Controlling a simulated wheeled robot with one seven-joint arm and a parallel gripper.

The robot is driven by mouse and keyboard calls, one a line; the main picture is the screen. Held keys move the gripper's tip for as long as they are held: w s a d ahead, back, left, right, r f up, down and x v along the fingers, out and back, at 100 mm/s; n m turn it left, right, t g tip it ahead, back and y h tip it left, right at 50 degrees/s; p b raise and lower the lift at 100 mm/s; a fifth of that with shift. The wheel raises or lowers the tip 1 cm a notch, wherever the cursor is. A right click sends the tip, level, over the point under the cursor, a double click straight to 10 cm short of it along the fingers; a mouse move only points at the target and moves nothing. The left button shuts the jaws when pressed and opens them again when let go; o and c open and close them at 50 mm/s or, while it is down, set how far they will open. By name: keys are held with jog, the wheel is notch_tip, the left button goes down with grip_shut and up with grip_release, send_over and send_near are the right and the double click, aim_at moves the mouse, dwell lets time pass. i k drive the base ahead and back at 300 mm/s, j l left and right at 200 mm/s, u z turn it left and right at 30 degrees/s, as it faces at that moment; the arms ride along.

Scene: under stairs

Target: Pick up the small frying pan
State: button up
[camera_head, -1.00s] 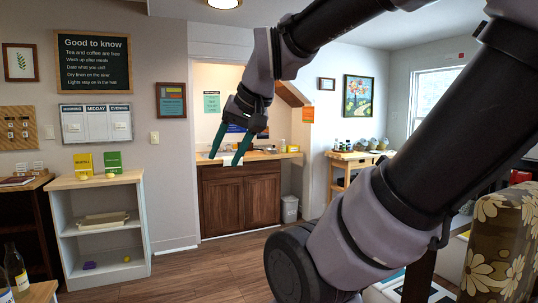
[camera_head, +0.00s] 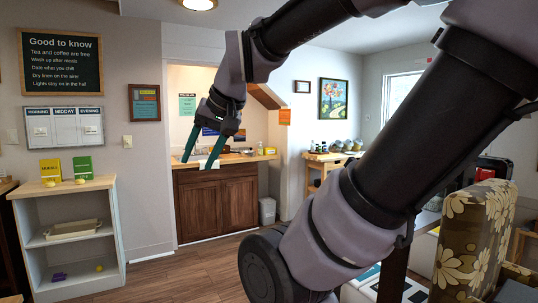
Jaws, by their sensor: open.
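My gripper (camera_head: 197,164) hangs from the raised arm, with its two teal fingers spread apart and pointing down. It is open, with nothing visibly held between the fingers. In the picture it overlaps the left end of the wooden counter (camera_head: 267,157) over a dark brown cabinet (camera_head: 216,205). I cannot make out the small frying pan for certain. Some small dark items (camera_head: 243,151) lie on the counter just right of the fingers, too small to identify. My arm hides part of the room behind it.
A white shelf unit (camera_head: 109,222) with books on top stands at the left. A grey bin (camera_head: 267,211) is right of the cabinet. A side table (camera_head: 326,157) with bottles and pots stands beyond. A floral chair (camera_head: 478,240) is close at right. Wooden floor lies open before the cabinet.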

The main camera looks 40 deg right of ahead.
aim_at(247, 154)
jog(key=i+l+z, duration=0.3)
jog(key=i, duration=0.25)
jog(key=i+l+z, duration=0.3)
jog(key=i, duration=0.25)
jog(key=i+z, duration=0.3)
jog(key=i, duration=2.45)
jog(key=i+u, duration=0.1)
jog(key=i, duration=0.6)
jog(key=i+l, duration=0.15)
jog(key=i, duration=0.5)
jog(key=i+l+u, duration=0.15)
jog(key=i, duration=0.55)
jog(key=i+l+u, duration=0.15)
jog(key=i+u, duration=0.2)
jog(key=i, duration=0.2)
